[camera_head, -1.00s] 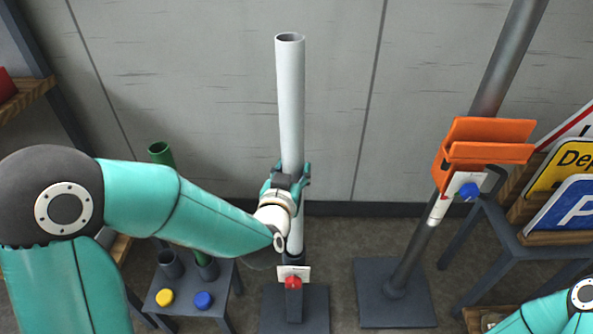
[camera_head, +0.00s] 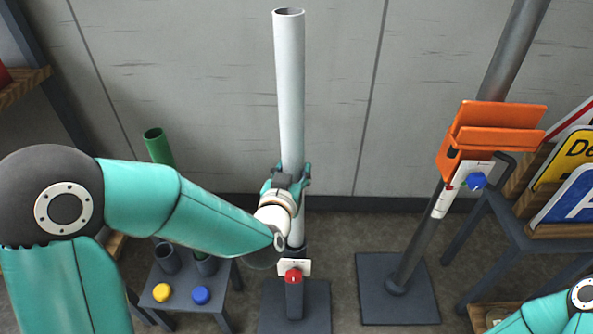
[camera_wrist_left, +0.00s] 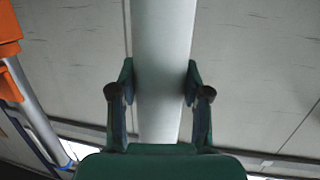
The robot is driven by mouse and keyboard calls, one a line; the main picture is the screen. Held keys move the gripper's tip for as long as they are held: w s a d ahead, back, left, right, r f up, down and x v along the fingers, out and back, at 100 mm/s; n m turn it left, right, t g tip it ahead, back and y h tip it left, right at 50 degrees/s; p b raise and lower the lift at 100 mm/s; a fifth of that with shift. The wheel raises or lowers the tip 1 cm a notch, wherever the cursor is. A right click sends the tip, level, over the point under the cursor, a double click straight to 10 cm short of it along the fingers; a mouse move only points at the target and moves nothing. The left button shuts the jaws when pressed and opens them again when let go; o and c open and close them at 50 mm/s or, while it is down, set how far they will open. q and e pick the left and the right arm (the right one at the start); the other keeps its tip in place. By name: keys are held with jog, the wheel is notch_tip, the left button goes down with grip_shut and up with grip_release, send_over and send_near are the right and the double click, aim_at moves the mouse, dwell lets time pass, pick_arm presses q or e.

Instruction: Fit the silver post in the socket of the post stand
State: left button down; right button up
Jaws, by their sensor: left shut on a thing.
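The silver post (camera_head: 290,90) is a pale, hollow tube standing upright in the head view, and it fills the middle of the left wrist view (camera_wrist_left: 163,60). My left gripper (camera_head: 292,172) is shut around its lower part, one finger on each side. The lower end of the post enters the dark socket of the post stand (camera_head: 293,253); how deep it sits cannot be seen. The stand has a square dark base (camera_head: 318,310) and a red knob (camera_head: 293,277) on a white plate in front. My right gripper is out of view.
A grey post (camera_head: 512,55) with an orange clamp (camera_head: 490,140) leans in the picture at right, on its own base (camera_head: 425,300). Road signs (camera_head: 575,195) stand on a rack beyond it. A small table holds a green tube (camera_head: 158,147), a yellow knob (camera_head: 161,292) and a blue knob (camera_head: 201,295).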

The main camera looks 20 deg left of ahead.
aim_at(290, 145)
pick_arm(q)
jog(key=shift+s+f+b, duration=0.3)
jog(key=shift+s+f, duration=0.15)
jog(key=shift+f, duration=0.4)
jog(key=c, duration=0.8)
grip_release()
jog(key=o, duration=0.3)
jog(key=shift+w, duration=0.2)
jog(key=shift+o, duration=0.3)
notch_tip(290, 145, up, 10)
jog(key=shift+r, duration=0.1)
jog(key=shift+s, duration=0.15)
